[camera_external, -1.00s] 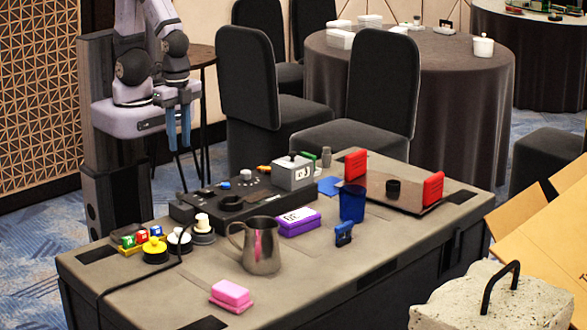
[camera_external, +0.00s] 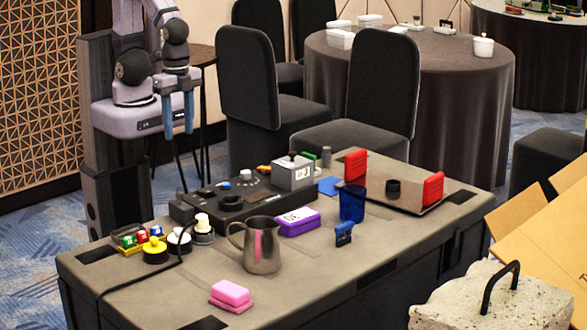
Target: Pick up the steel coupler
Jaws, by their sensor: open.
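A small upright grey cylinder (camera_external: 326,156), which looks like the steel coupler, stands toward the back of the table (camera_external: 330,258), just right of a grey box. It is small in this view, so its details are hard to make out. My gripper (camera_external: 178,116) hangs above and behind the table's back left edge, with its two blue fingers pointing down. The fingers are apart with nothing between them. My gripper is well to the left of the cylinder and does not touch anything.
A grey box (camera_external: 292,172) and a green block (camera_external: 309,157) are close to the cylinder. A dark control panel (camera_external: 240,203), purple box (camera_external: 298,222), blue cup (camera_external: 352,203), steel pitcher (camera_external: 262,246) and tray with red blocks (camera_external: 410,198) crowd the table. The front right surface is clear.

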